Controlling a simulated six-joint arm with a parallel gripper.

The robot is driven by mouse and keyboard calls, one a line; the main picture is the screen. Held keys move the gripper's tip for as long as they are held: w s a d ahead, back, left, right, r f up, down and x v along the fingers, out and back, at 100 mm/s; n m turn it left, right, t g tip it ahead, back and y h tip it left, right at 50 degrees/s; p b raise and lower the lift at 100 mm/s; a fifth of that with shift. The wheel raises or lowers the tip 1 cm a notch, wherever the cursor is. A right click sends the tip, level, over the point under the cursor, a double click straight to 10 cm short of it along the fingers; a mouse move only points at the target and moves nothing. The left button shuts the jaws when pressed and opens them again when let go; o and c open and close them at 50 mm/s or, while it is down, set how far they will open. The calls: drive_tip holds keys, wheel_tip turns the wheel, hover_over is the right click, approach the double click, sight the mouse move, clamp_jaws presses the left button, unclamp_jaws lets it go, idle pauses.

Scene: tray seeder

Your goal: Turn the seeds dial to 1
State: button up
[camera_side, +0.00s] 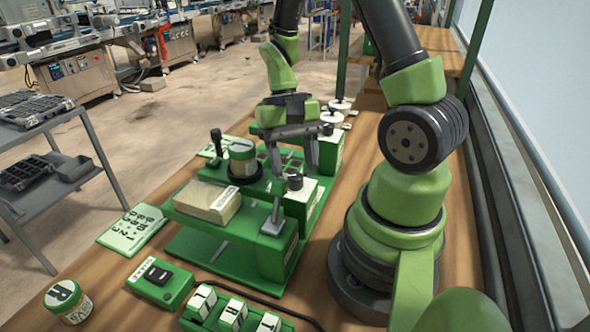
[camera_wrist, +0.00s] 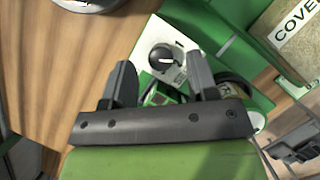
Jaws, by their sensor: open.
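A black dial knob (camera_wrist: 165,57) with a white pointer line sits on a white plate in the wrist view. A printed 1 (camera_wrist: 180,43) is on the plate beside it; I cannot tell exactly where the pointer is set, and the dial's name is not readable. A black knob on a white plate also shows in the side view (camera_side: 295,182), at the machine's right. My gripper (camera_side: 293,168) is open and empty, just above and behind that knob. In the wrist view my gripper (camera_wrist: 163,75) has its fingers apart, with the knob beyond the gap between them.
A wooden block labelled COVER (camera_wrist: 297,27) and a metal lever (camera_side: 275,213) are near the dial. Another black knob (camera_side: 327,129) stands farther back. A round jar (camera_side: 242,158), a black-handled lever (camera_side: 216,140) and a switch box (camera_side: 160,281) surround the green machine.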

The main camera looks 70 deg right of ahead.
drive_tip(key=shift+x, duration=1.1)
drive_tip(key=c, duration=0.9)
drive_tip(key=shift+c, duration=0.2)
drive_tip(key=shift+n, duration=0.3)
drive_tip(key=shift+n+g+h, duration=0.3)
drive_tip(key=shift+n+h, duration=0.15)
drive_tip(key=shift+n, duration=0.85)
drive_tip(key=shift+n+g+h, duration=0.3)
drive_tip(key=shift+n+h, duration=0.15)
drive_tip(key=shift+n, duration=0.85)
drive_tip(key=o, duration=0.9)
